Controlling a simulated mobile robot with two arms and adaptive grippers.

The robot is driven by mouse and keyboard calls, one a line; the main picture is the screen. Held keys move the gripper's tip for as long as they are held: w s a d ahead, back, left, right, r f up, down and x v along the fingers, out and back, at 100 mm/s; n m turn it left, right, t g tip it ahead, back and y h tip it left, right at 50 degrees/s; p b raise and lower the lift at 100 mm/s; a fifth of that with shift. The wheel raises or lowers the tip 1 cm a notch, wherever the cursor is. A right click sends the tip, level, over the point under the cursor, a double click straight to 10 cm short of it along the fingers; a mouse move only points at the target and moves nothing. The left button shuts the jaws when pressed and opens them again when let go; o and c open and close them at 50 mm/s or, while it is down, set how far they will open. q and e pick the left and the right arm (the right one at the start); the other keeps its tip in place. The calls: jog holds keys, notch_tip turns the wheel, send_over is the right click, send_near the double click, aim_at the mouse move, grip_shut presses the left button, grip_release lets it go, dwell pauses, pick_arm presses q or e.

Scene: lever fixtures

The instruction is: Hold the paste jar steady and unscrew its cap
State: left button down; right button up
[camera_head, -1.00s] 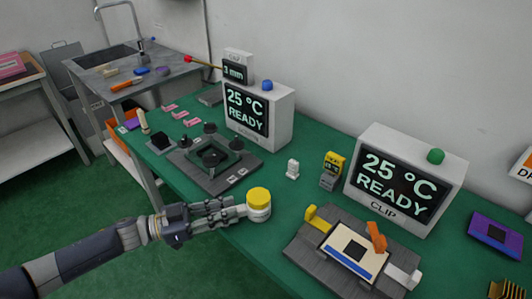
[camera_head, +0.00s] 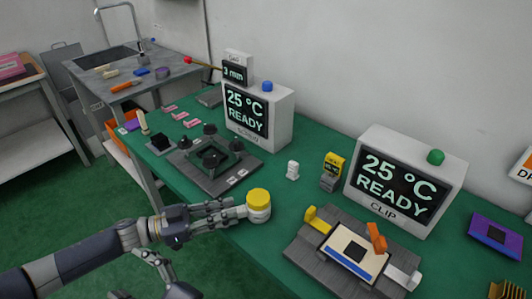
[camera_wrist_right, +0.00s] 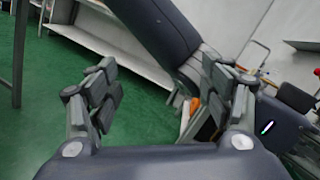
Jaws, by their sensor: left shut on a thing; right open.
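The paste jar is white with a yellow cap (camera_head: 258,197); its white body (camera_head: 259,213) shows below the cap, upright at the front edge of the green table. My left gripper (camera_head: 243,210) is shut on the jar body from the left side. The cap sits on the jar above the fingers. My right gripper shows at the bottom of the head view (camera_head: 160,265), below my left forearm and away from the jar. In the right wrist view its fingers (camera_wrist_right: 165,95) are wide apart with nothing between them.
Right of the jar is a grey clip fixture (camera_head: 300,254) with an orange lever (camera_head: 377,238). Behind the jar is a dark fixture (camera_head: 213,187). Two READY display boxes (camera_head: 275,104) (camera_head: 448,187) stand along the wall. My left arm crosses the right wrist view.

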jog(key=w+d+r+t+h, duration=0.1)
jog(key=w+d+r+t, duration=0.1)
jog(key=w+d+r, duration=0.35)
jog(key=w+d+r+t, duration=0.2)
jog(key=w+r+t, duration=0.1)
jog(key=r, duration=0.5)
jog(key=w+a+n+g+y, duration=0.2)
jog(key=a+n+g+y, duration=0.1)
jog(key=a+n+g, duration=0.55)
jog(key=m+g+h, duration=0.5)
jog(key=g+h, duration=0.2)
jog(key=h, duration=1)
send_near(258, 197)
jog(key=shift+t, duration=0.25)
jog(key=f, duration=0.5)
jog(key=a+f, duration=0.1)
jog(key=f, duration=0.2)
jog(key=shift+s+f, duration=0.2)
jog(key=shift+s, duration=0.15)
